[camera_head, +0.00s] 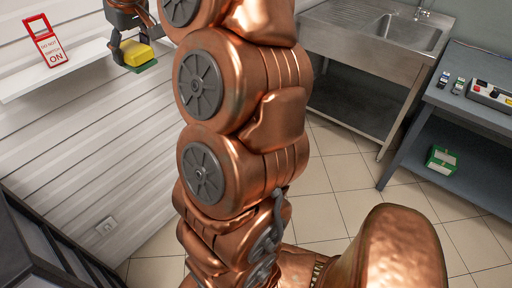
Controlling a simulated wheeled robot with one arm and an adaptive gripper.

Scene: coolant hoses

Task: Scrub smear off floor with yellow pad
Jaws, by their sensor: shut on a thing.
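My gripper (120,46) is at the top left, cut off partly by the top edge of the head view. It is shut on the yellow pad (138,52), which has a dark green layer along its lower side. The pad is held up in front of the white slatted wall, just right of the wall shelf. My copper arm fills the middle of the view and hides much of the floor. No smear shows on the visible tiles.
A white shelf (88,77) carries a red-framed sign (45,42). A steel sink unit (375,60) stands at the back, with a grey bench (470,110) at right holding a control box (490,95). A green box (441,160) sits on its lower shelf. Tiled floor (335,185) lies open between.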

